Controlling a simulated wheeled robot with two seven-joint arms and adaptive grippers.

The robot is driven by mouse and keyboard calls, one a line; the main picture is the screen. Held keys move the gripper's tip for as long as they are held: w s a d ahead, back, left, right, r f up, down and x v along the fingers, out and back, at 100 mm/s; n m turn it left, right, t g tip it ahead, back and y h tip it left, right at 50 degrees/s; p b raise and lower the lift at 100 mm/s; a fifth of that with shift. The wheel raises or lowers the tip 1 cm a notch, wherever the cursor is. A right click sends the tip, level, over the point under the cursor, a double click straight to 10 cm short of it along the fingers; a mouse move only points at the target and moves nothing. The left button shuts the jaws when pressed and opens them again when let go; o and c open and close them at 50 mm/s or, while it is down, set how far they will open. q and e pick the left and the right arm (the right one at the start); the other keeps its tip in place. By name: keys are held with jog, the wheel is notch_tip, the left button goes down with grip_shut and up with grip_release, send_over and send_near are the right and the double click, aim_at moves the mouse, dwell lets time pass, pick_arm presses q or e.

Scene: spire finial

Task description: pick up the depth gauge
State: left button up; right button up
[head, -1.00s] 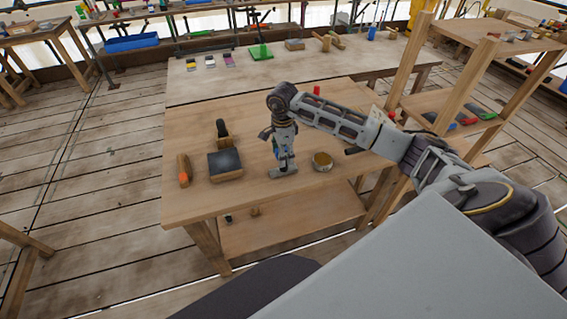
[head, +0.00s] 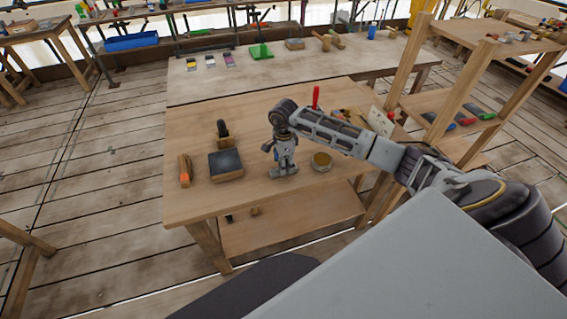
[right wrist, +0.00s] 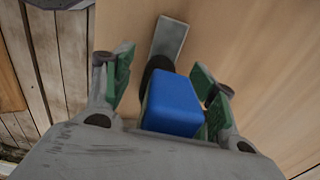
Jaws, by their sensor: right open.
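What looks like the depth gauge stands on the wooden table (head: 240,196), with a flat grey base (head: 284,172) showing under my right gripper (head: 284,160). In the right wrist view it shows a blue block body (right wrist: 172,104), a dark round part, and a grey plate (right wrist: 170,36) reaching away from it. The right gripper (right wrist: 165,82) is open, its green-padded fingers on either side of the blue body. I see a gap at the left finger; I cannot tell whether the right finger touches. My left gripper is not in view.
Left of the gauge are a dark flat block (head: 226,165), a dark upright tool (head: 222,132) and a wooden piece with orange (head: 185,170). A round brass-coloured container (head: 321,161) stands close on the right. A red upright item (head: 316,97) is behind. The table's front left is clear.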

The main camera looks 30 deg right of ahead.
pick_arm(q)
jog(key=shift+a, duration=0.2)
pick_arm(e)
jog(key=c, duration=1.3)
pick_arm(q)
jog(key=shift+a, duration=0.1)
pick_arm(e)
jog(key=shift+o, duration=0.2)
jog(key=shift+r, duration=0.1)
notch_tip(320, 180, up, 8)
jog(key=shift+r+b, duration=0.25)
jog(key=shift+b, duration=0.4)
jog(key=shift+r, duration=0.5)
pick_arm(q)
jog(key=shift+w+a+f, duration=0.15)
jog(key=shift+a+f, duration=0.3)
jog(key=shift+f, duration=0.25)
pick_arm(e)
jog(key=shift+r, duration=0.2)
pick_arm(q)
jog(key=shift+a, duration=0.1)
